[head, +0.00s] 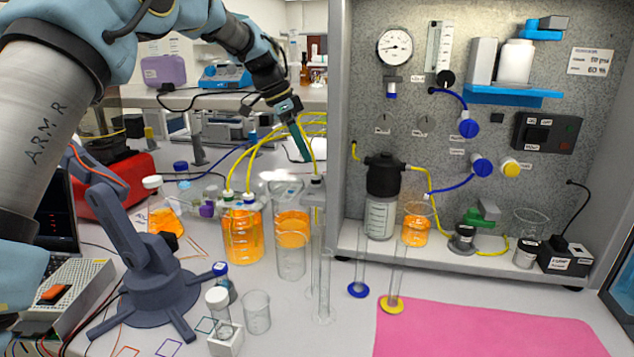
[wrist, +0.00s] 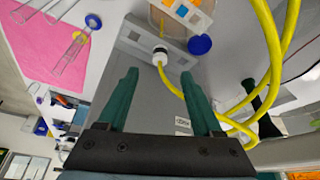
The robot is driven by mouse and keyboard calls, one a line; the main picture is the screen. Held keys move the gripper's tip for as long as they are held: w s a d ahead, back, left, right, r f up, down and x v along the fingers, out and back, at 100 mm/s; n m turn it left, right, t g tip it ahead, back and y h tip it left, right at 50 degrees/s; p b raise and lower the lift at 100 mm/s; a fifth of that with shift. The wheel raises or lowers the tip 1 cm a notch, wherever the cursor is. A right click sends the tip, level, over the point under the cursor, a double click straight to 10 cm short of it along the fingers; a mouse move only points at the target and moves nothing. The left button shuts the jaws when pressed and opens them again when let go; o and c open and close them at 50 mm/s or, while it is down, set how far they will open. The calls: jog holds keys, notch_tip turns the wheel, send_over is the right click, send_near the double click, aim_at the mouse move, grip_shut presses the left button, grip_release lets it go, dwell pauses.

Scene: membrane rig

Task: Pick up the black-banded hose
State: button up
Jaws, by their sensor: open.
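In the wrist view a yellow hose (wrist: 172,80) ends in a white fitting (wrist: 161,55) with a dark band around it. This looks like the black-banded hose, but the band is small. In the head view a yellow hose (head: 312,146) hangs beside my gripper (head: 304,158) and meets a fitting above the tall glass cylinders. My gripper, with green fingers, is open and empty in the wrist view (wrist: 160,78). The fitting lies just beyond the fingertips, roughly between them. The hose runs behind the right finger, which hides part of it. I cannot tell whether they touch.
Two other yellow hoses enter the orange-filled bottle (head: 243,235). The panel cabinet (head: 341,120) rises to the right. The pink mat (head: 480,330) is clear.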

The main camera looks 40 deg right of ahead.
aim_at(314, 175)
jog(key=p+x, duration=0.3)
jog(key=x, duration=0.3)
jog(key=shift+p, duration=0.35)
jog(key=shift+s+d+f, duration=0.1)
jog(key=shift+d+f, duration=0.05)
jog(key=shift+f, duration=0.4)
grip_shut()
